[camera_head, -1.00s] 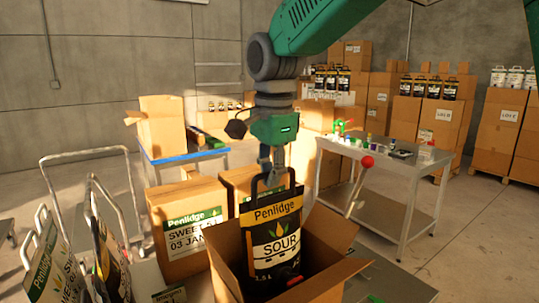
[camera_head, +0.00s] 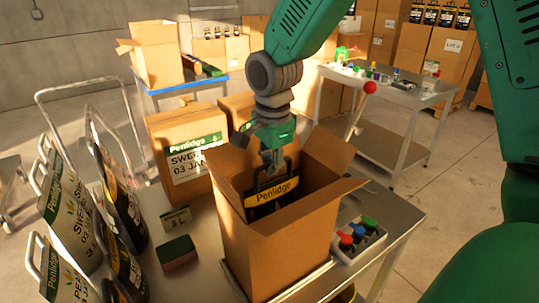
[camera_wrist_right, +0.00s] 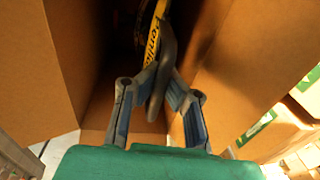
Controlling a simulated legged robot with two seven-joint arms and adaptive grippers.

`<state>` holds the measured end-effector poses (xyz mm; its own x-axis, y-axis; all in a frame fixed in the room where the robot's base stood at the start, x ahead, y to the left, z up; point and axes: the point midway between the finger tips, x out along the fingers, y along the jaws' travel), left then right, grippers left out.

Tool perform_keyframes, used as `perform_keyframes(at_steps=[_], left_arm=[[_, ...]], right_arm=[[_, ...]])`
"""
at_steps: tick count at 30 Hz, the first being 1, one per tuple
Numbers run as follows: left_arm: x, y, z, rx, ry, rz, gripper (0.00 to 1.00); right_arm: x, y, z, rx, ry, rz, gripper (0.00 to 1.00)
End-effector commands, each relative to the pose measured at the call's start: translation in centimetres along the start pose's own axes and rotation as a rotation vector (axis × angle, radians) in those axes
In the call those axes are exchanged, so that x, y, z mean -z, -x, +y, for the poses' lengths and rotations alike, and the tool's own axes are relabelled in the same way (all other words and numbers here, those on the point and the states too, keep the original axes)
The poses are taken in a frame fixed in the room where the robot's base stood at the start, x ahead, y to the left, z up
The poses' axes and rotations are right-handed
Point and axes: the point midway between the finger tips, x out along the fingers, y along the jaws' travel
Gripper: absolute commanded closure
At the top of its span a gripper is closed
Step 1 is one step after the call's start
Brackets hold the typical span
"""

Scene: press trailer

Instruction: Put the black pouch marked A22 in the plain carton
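The black pouch (camera_head: 275,203) with a yellow Penlidge band stands inside the open plain carton (camera_head: 268,250). Only its top part and handle show above the carton's front wall. Its A22 mark is not visible. My right gripper (camera_head: 273,168) is above the carton opening, at the pouch's black handle. In the right wrist view, my right gripper (camera_wrist_right: 159,85) has its fingers closed on the dark handle (camera_wrist_right: 157,90), and the pouch's yellow band (camera_wrist_right: 153,35) shows beyond, between the carton walls. My left gripper is not in view.
Several Penlidge pouches (camera_head: 68,215) stand at the left. A green-and-red sponge (camera_head: 177,253) and a small label card (camera_head: 176,217) lie left of the carton. A tray (camera_head: 360,240) with coloured knobs is at its right. A Penlidge box (camera_head: 188,155) stands behind.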

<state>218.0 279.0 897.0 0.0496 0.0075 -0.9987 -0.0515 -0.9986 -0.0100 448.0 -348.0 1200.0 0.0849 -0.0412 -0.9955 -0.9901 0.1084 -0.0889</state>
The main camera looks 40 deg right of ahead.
Motion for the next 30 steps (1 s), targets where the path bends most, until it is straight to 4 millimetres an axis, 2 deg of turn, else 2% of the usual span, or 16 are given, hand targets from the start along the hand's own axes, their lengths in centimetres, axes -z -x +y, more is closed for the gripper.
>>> perform_keyframes(at_steps=[7, 30], left_arm=[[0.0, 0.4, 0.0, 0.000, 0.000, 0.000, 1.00], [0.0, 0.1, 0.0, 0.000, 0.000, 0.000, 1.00]], right_arm=[[-0.1, -2.5, 0.1, 0.003, 0.001, 0.001, 1.00], [-0.1, -3.8, 0.2, 0.003, 0.000, 0.001, 1.00]])
